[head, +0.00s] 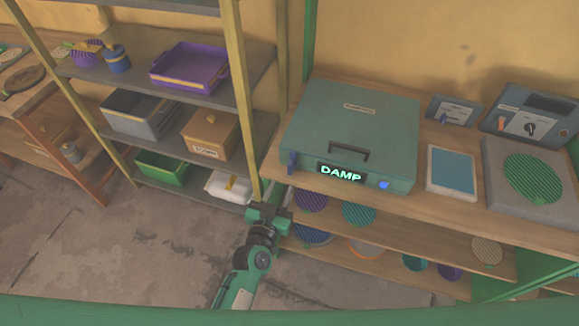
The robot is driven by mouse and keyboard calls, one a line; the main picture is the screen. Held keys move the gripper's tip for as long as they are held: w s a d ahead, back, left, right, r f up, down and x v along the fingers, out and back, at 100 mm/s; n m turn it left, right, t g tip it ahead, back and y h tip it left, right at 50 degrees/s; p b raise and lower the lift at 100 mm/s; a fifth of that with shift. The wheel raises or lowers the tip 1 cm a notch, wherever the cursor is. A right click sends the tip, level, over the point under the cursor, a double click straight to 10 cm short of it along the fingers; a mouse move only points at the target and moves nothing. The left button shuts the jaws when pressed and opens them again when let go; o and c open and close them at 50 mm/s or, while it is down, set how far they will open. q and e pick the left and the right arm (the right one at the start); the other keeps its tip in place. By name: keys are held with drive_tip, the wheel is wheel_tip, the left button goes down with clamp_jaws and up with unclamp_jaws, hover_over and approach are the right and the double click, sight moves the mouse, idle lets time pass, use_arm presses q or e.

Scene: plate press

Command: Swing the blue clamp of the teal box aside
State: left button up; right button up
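The teal box (346,128) sits closed on the wooden bench top, with a dark handle (349,152) on its lid and a lit sign reading DAMP on its front. A narrow blue clamp (291,162) stands upright at the box's front left corner. A round blue knob (384,184) is on the front, right of the sign. My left gripper (274,192) is below and left of the clamp, near the bench's left end, apart from the clamp in the picture. Its fingers are too small and dark to tell whether they are open. My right gripper is out of view.
Right of the box are a blue pad (452,169), a grey block with a green ribbed disc (534,178) and control boxes (527,113). Discs lie on the shelf below. A shelf rack with a purple tray (189,67) and bins stands left; its post is close to my gripper.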

sight(289, 168)
use_arm(q)
drive_tip(key=p+x, duration=0.1)
drive_tip(key=x, duration=0.6)
drive_tip(key=shift+w+f, duration=0.1)
drive_tip(key=shift+w, duration=0.15)
clamp_jaws()
